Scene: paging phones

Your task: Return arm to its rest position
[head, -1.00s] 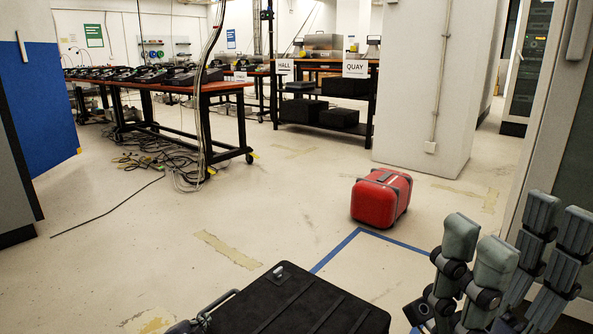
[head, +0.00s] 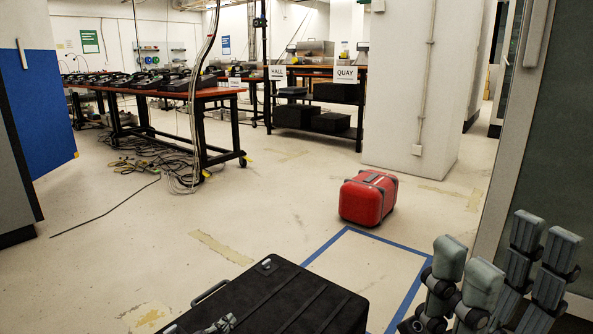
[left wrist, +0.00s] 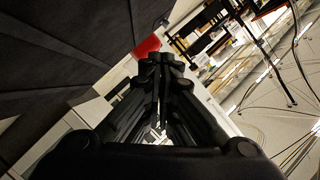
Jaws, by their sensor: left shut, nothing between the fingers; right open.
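My left gripper (head: 218,325) shows only in part at the bottom edge of the head view, in front of the black case's lid. Whether it touches the case I cannot tell. In the left wrist view its dark fingertips (left wrist: 163,60) are together, with nothing between them. The rest of my left arm is out of the head view. My right gripper (head: 505,262) is at the lower right of the head view, its grey-padded fingers spread apart and empty, pointing up.
A large black case (head: 290,305) fills the bottom centre. Beyond it are a blue-taped floor outline (head: 385,243) and a red case (head: 368,197). A table (head: 205,94) of phones has cables (head: 165,165) beneath. A pillar (head: 412,95) stands right of a shelf rack. Middle floor is open.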

